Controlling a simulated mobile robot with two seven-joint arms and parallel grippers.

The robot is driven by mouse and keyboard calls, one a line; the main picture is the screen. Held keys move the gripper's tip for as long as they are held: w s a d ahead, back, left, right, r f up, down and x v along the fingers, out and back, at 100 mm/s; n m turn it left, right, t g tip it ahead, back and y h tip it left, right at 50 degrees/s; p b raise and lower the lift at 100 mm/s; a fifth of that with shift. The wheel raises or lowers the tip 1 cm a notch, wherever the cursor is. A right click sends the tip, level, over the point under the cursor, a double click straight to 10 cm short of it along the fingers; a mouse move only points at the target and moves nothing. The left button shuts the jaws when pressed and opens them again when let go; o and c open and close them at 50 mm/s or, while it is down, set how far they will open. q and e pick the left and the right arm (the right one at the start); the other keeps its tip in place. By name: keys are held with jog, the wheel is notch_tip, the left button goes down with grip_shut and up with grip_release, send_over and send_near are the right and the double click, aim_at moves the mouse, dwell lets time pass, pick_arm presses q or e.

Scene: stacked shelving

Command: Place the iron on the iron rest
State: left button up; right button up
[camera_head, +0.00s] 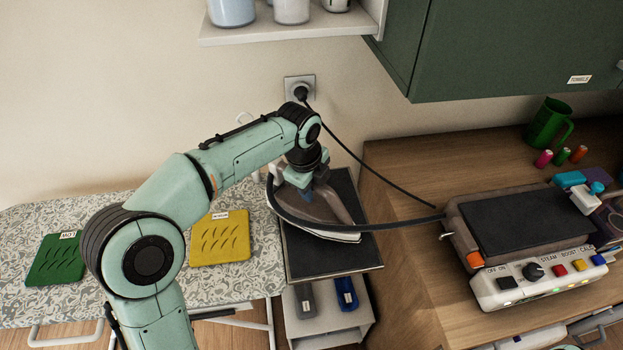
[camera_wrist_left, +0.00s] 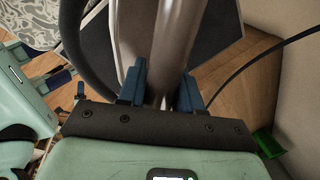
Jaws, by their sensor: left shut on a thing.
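My left gripper (camera_head: 306,190) is shut on the handle of the grey iron (camera_head: 328,212), at a dark flat-topped stand (camera_head: 335,257) in the middle of the head view. The iron lies roughly level over the stand's top; I cannot tell whether it touches. In the left wrist view, the blue fingers (camera_wrist_left: 162,92) close on both sides of the grey handle (camera_wrist_left: 176,40). A steam station (camera_head: 525,225) with a black flat top, which looks like the iron rest, stands on the wooden counter to the right. My right gripper is not in view.
A thick dark hose (camera_head: 395,226) runs from the iron to the station. A patterned ironing board (camera_head: 120,215) holds a green mat (camera_head: 55,259) and a yellow mat (camera_head: 220,238). A green cabinet (camera_head: 500,45) hangs above the wooden counter (camera_head: 410,180).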

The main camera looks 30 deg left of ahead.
aim_at(306, 208)
pick_arm(q)
jog(key=shift+s+x, duration=0.15)
jog(key=shift+x, duration=0.65)
jog(key=shift+s+x, duration=0.2)
jog(key=shift+x, duration=0.6)
jog(key=shift+f+b, duration=0.2)
jog(key=shift+b, duration=0.1)
jog(key=o, duration=1)
jog(key=shift+f, duration=0.1)
jog(key=shift+s, duration=0.1)
jog(key=p+v, duration=0.2)
jog(key=v, duration=1)
